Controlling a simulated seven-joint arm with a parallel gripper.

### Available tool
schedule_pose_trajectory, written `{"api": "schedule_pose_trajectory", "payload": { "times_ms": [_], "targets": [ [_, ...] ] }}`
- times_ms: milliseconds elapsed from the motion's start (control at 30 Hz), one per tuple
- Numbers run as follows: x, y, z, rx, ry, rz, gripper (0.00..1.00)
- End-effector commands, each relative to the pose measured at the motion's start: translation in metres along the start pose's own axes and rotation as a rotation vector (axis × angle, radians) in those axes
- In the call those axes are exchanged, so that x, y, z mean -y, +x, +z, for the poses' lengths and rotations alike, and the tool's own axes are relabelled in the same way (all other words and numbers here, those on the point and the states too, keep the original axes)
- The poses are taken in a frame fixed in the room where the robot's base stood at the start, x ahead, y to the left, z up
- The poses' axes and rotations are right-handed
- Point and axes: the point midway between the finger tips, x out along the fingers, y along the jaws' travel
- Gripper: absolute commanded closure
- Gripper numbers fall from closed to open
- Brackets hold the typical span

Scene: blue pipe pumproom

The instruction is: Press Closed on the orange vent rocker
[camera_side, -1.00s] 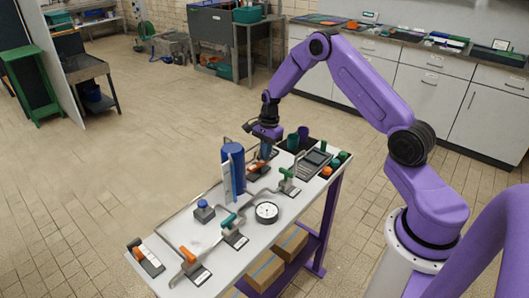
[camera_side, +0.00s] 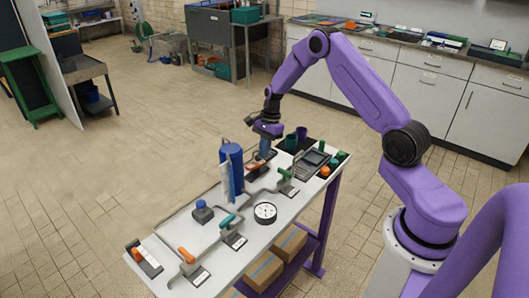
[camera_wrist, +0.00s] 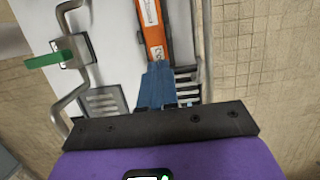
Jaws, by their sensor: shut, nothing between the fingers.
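The orange rocker (camera_wrist: 152,30) is a long orange bar with a pale label, at the top middle of the wrist view. In the side view the orange rocker (camera_side: 254,167) sits on a dark base behind the blue cylinder, partly hidden. My gripper (camera_wrist: 156,70) is shut and empty, its blue fingers together at the near end of the orange bar. In the side view my gripper (camera_side: 265,153) points down at the rocker's far end. I cannot tell whether the fingertips touch it. Any lettering on the rocker is too small to read.
A blue cylinder (camera_side: 231,170) stands close to the rocker. A pipe with a green-handled valve (camera_wrist: 48,60) runs beside it. A round gauge (camera_side: 265,213), an orange-handled valve (camera_side: 187,256) and another orange-and-white panel (camera_side: 144,258) are on the white table (camera_side: 210,236).

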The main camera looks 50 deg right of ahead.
Motion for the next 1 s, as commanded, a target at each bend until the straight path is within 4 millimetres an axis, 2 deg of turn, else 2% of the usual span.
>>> {"api": "schedule_pose_trajectory", "payload": {
  "times_ms": [267,433,1000],
  "targets": [
    [0.000,0.000,0.000,0.000,0.000,0.001,1.00],
    [0.000,-0.012,0.000,-0.001,-0.001,-0.001,1.00],
    [0.000,-0.119,-0.002,-0.001,0.000,-0.002,1.00]
  ]
}}
